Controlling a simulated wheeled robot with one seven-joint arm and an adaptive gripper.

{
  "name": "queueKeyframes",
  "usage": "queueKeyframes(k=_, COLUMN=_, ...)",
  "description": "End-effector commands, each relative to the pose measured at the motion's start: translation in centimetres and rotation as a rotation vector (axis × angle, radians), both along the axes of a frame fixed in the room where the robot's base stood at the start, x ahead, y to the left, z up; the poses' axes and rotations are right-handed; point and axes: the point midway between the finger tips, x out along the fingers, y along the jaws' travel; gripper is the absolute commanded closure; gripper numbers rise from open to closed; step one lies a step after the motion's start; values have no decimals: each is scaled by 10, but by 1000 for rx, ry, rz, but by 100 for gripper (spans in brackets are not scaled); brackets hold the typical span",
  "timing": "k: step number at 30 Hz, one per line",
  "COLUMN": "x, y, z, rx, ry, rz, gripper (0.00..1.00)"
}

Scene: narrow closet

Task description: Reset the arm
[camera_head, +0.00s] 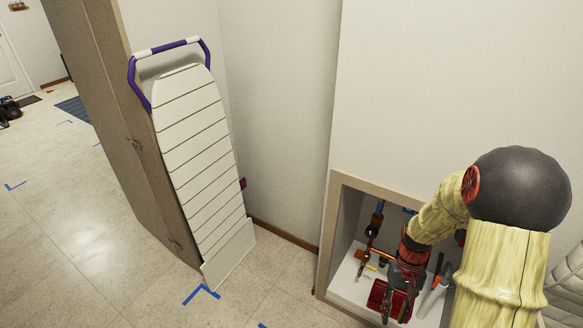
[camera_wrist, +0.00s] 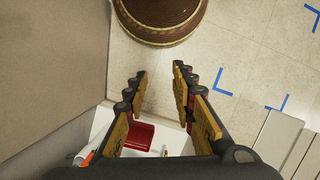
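My gripper (camera_head: 398,302) hangs at the lower right of the head view, in front of the low open cubby (camera_head: 328,235) in the wall. In the wrist view my gripper (camera_wrist: 159,72) has its two fingers spread apart, with only pale floor between the tips. It holds nothing. My arm is bent, with the forearm slanting down from the dark round joint toward the cubby. A red object (camera_wrist: 142,136) shows between the finger bases in the wrist view, on the white cubby floor. It also appears beside my gripper in the head view (camera_head: 377,294), partly hidden.
A white slatted ironing board (camera_head: 195,140) with a purple frame leans against a brown upright panel (camera_head: 125,130). Several tools lie or hang in the cubby, including an orange-handled one (camera_head: 363,263). Open tiled floor with blue tape marks (camera_head: 201,293) lies to the left.

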Motion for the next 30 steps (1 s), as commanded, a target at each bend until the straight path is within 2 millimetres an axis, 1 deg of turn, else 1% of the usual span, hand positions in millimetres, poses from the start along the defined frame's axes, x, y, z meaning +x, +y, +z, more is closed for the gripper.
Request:
queueKeyframes(k=1, x=-1, y=5, z=22, rx=-11, ry=-25, rz=0, gripper=74)
queueKeyframes(k=3, x=-5, y=11, z=46, rx=-23, ry=-53, rz=-3, gripper=74)
queueKeyframes(k=8, x=-16, y=26, z=98, rx=-49, ry=-124, rz=-3, gripper=74)
queueKeyframes(k=12, x=-29, y=38, z=139, rx=-68, ry=-193, rz=1, gripper=74)
queueKeyframes(k=21, x=-62, y=65, z=214, rx=-95, ry=-363, rz=34, gripper=74)
queueKeyframes(k=30, x=-93, y=88, z=278, rx=-111, ry=-577, rz=93, gripper=74)
